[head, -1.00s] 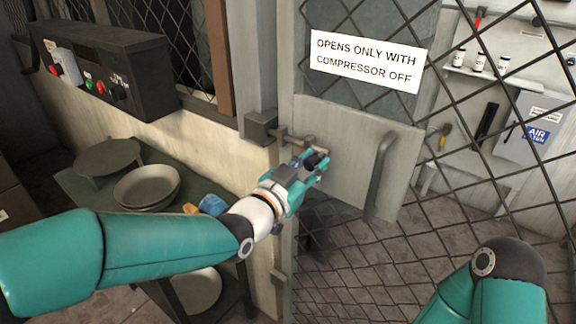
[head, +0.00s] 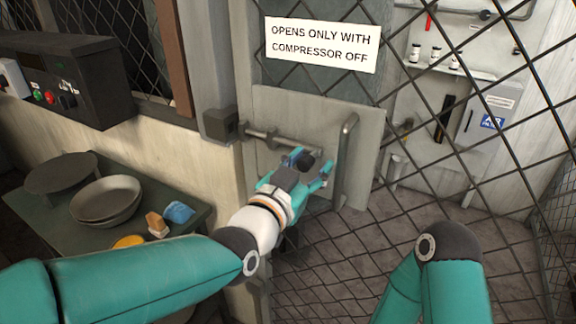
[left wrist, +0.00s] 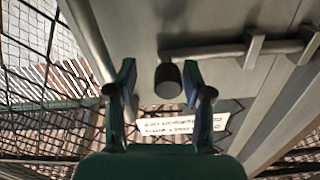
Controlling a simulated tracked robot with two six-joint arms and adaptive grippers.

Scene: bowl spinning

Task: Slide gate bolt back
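The gate bolt (head: 292,143) is a grey rod on the pale gate plate (head: 370,130), running through brackets beside the keeper box (head: 220,124) on the post. I cannot tell whether its left tip is inside the box. In the left wrist view the rod (left wrist: 205,51) passes through two brackets, and its dark knob (left wrist: 168,80) sits between my fingertips. My left gripper (head: 316,166) is at the bolt's right end, close to the gate handle (head: 346,155). Its fingers (left wrist: 160,82) are apart, with a gap at the knob's left side. My right gripper is out of view.
A sign (head: 322,44) on the gate reads "OPENS ONLY WITH COMPRESSOR OFF". A control box (head: 75,80) is at the left, above a dark green table (head: 35,205) with bowls (head: 105,200). The gate's wire mesh (head: 480,190) spans the right; shelves and a wall cabinet (head: 490,115) stand behind it.

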